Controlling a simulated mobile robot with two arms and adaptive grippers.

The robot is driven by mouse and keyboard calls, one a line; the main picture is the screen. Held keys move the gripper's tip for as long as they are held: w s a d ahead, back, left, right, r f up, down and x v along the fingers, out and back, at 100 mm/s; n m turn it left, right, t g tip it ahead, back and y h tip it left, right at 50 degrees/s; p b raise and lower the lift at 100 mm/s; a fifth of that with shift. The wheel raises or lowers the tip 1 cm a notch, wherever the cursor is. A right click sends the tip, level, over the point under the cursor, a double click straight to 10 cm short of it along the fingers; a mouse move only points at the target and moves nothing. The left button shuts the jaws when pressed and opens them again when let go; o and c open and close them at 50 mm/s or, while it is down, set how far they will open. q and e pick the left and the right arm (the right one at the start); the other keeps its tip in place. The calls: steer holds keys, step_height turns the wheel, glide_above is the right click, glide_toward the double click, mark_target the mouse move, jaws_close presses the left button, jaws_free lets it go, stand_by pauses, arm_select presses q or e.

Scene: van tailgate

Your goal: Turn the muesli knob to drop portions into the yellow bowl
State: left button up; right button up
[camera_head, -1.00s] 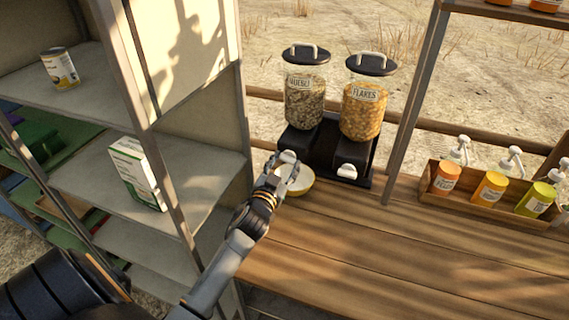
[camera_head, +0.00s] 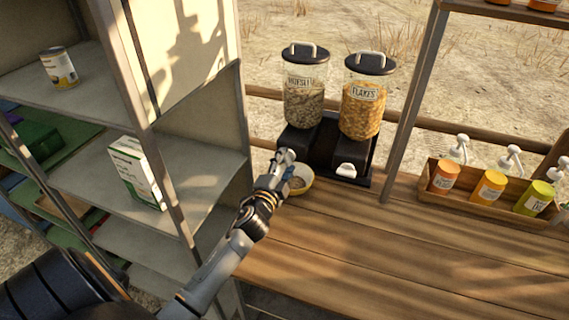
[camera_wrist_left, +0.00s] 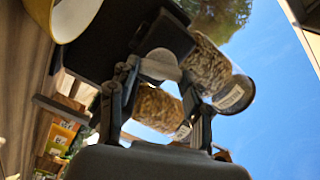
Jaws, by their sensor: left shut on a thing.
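The muesli dispenser (camera_head: 304,104) is a clear jar with a black lid, standing on the left of a black stand. My left gripper (camera_head: 286,156) is at the front of its base, shut on the pale muesli knob (camera_wrist_left: 160,65), which shows between the fingers in the left wrist view. The bowl's rim (camera_wrist_left: 72,18) also shows in the left wrist view. My right gripper is not in view.
The flakes dispenser (camera_head: 361,108), with a white knob (camera_head: 346,171), stands right beside the muesli one. A wooden box (camera_head: 465,194) of sauce bottles is at the right. A shelf unit (camera_head: 205,180) stands close on the left. The front counter is clear.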

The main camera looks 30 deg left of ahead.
arm_select(q)
steer(key=shift+m, duration=1.9)
steer(key=o, duration=1.2)
steer(key=shift+c, duration=0.2)
steer(key=shift+f, duration=0.1)
steer(key=v, duration=1.2)
